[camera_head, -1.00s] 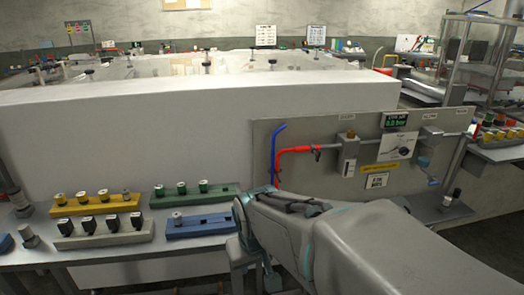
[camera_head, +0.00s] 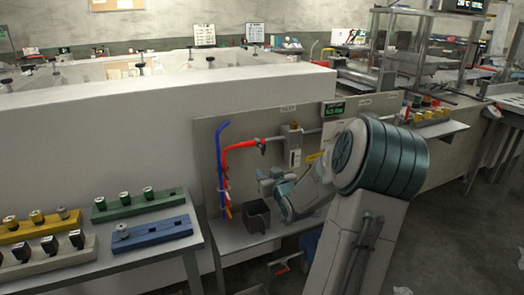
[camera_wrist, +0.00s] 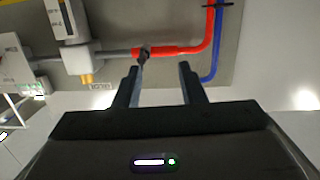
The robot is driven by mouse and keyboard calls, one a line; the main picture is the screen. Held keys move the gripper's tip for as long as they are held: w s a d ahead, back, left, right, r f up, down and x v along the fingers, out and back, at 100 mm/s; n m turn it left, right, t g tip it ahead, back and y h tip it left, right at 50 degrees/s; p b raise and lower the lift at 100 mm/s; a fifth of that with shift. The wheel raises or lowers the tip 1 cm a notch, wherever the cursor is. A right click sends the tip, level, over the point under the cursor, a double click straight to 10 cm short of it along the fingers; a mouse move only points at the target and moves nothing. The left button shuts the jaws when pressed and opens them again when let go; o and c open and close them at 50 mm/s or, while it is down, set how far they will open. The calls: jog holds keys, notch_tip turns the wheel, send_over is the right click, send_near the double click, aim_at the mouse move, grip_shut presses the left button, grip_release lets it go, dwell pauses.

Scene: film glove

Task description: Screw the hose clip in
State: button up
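The hose clip (camera_head: 262,147) is a small dark band with a tab at the right end of the red hose (camera_head: 240,146), by the grey pipe on the upright panel. In the wrist view, which looks upside down, the clip (camera_wrist: 144,52) sits where the red hose (camera_wrist: 185,49) meets the pipe. My gripper (camera_wrist: 159,72) is open, with nothing between its two dark fingers. The clip appears just beyond the left fingertip; I cannot tell the gap. In the head view my arm reaches toward the panel from the right, and the fingertips are too unclear to make out.
A blue hose (camera_head: 220,150) rises at the panel's left. A dark open box (camera_head: 257,216) stands below the hose, near my wrist. A valve block (camera_head: 292,148) is right of the clip. Blue (camera_head: 150,236) and green (camera_head: 140,206) racks of fittings stand on the left table.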

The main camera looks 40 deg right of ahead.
aim_at(264, 150)
jog(key=shift+m+t+h, duration=0.3)
jog(key=shift+t, duration=0.4)
jog(key=w+d, duration=0.2)
jog(key=w, duration=0.2)
jog(key=w+d+r, duration=0.1)
jog(key=w+d, duration=0.1)
jog(key=w, duration=0.2)
jog(key=w+d, duration=0.3)
jog(key=w, duration=0.1)
jog(key=shift+d+r, duration=0.1)
jog(key=shift+r, duration=0.15)
grip_shut()
